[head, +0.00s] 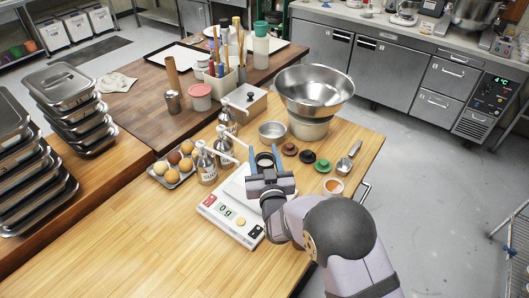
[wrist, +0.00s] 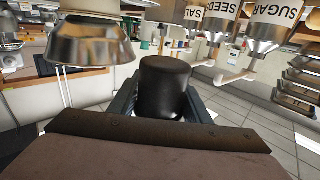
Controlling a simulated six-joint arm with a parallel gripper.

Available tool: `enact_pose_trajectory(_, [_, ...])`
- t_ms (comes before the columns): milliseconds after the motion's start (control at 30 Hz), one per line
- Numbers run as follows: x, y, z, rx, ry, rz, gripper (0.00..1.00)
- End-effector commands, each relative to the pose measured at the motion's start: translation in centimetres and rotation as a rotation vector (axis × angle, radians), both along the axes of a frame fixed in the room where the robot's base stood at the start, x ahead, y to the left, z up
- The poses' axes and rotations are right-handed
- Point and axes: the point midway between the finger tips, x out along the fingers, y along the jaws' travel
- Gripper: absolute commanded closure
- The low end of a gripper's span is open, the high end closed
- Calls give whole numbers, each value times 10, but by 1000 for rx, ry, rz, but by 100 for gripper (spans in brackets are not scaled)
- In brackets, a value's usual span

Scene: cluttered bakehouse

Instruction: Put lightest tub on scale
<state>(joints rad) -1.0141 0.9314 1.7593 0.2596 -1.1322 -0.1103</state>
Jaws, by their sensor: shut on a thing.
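My gripper (head: 264,162) is shut on a black tub (wrist: 165,86). The tub is upright between the fingers in the wrist view; in the head view only its dark rim (head: 265,159) shows. The white scale (head: 228,219) is on the wooden bench, with a display that seems to read 0 g. My gripper and the tub are at the scale's back right. My arm hides part of the pan, and I cannot tell whether the tub touches it. Brown (head: 290,149), black (head: 307,156) and green (head: 322,165) low round lid-like pieces lie to the right.
Dispenser bottles (head: 206,166) with spouts stand left of my gripper. A steel bowl (head: 272,131) and a large bowl on a base (head: 314,92) stand behind. A scoop (head: 346,164) and a small orange-filled cup (head: 333,187) are at right. The front-left bench is clear.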

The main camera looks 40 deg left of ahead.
Motion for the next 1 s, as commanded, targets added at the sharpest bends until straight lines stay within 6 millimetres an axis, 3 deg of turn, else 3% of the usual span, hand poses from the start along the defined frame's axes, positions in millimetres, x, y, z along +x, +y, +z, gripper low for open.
enact_pose_trajectory(567, [-1,1,-17,1,0,5,82])
enact_pose_trajectory(1000, [-1,1,-52,1,0,5,82])
